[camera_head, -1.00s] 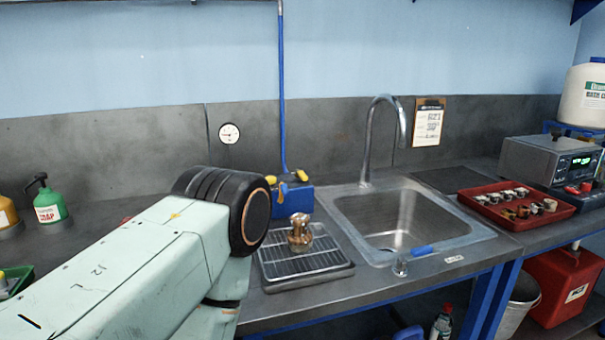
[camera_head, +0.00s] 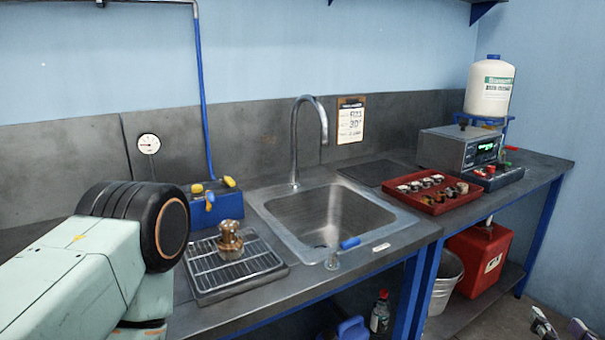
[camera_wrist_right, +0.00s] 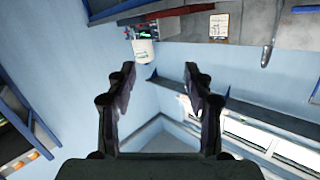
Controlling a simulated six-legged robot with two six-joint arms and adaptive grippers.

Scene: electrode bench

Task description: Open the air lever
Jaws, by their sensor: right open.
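A blue valve box (camera_head: 229,209) stands at the back of the bench left of the sink, with a blue pipe rising from it. It carries small yellow handles (camera_head: 229,182) and a blue one; I cannot tell for certain which is the air lever. My right gripper shows at the lower right corner of the head view (camera_head: 562,328), partly cut off, far from the box. In the right wrist view its two fingers (camera_wrist_right: 158,85) are apart with nothing between them. My left arm crosses the lower left; its gripper is not visible.
A brass piece (camera_head: 229,240) stands on a rack tray (camera_head: 210,289) in front of the box. The sink (camera_head: 330,216) with its tall faucet (camera_head: 294,150) lies to the right. Beyond are a red tray (camera_head: 402,200), a grey instrument (camera_head: 445,148) and a white bottle (camera_head: 490,87).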

